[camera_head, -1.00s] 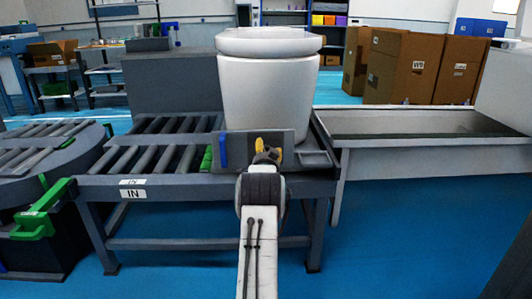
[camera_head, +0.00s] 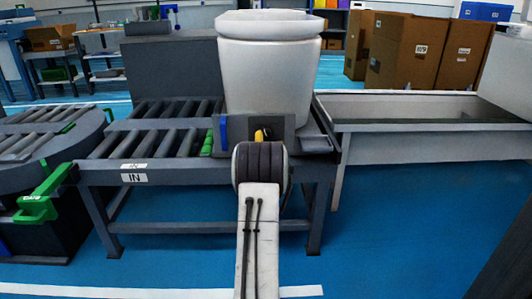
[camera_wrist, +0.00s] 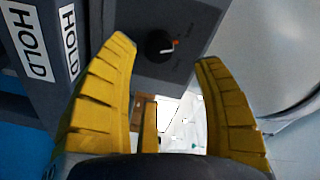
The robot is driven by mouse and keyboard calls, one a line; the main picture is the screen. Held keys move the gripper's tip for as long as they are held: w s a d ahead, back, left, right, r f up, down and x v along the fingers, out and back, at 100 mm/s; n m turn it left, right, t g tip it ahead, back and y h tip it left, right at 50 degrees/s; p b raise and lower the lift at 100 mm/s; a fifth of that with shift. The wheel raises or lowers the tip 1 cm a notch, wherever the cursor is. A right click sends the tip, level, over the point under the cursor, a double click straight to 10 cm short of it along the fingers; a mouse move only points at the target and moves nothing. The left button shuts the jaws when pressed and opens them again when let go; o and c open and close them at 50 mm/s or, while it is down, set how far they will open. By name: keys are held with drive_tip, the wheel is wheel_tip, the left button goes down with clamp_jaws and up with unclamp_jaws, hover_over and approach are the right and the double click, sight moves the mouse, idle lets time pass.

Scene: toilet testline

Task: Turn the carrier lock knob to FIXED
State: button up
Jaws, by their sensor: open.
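The carrier lock knob (camera_wrist: 158,46) is a small black dial with a red-orange mark on its right side, on a dark grey panel in the wrist view. The lettering around it is too small to read. My gripper (camera_wrist: 164,52) is open and empty, its yellow fingers on either side of the knob in the picture; I cannot tell how far off the panel is. In the head view the panel (camera_head: 284,124) is on the front of the conveyor, below the white toilet (camera_head: 265,75). My wrist hides the knob there, and only a bit of yellow gripper (camera_head: 262,134) shows.
HOLD labels (camera_wrist: 70,42) sit left of the panel in the wrist view. A blue part (camera_head: 223,132) is at the panel's left end. The roller conveyor (camera_head: 135,178) carries an IN label. An empty grey trough (camera_head: 420,143) stands at right. Blue floor is clear in front.

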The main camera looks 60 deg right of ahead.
drive_tip(key=shift+v, duration=2.4)
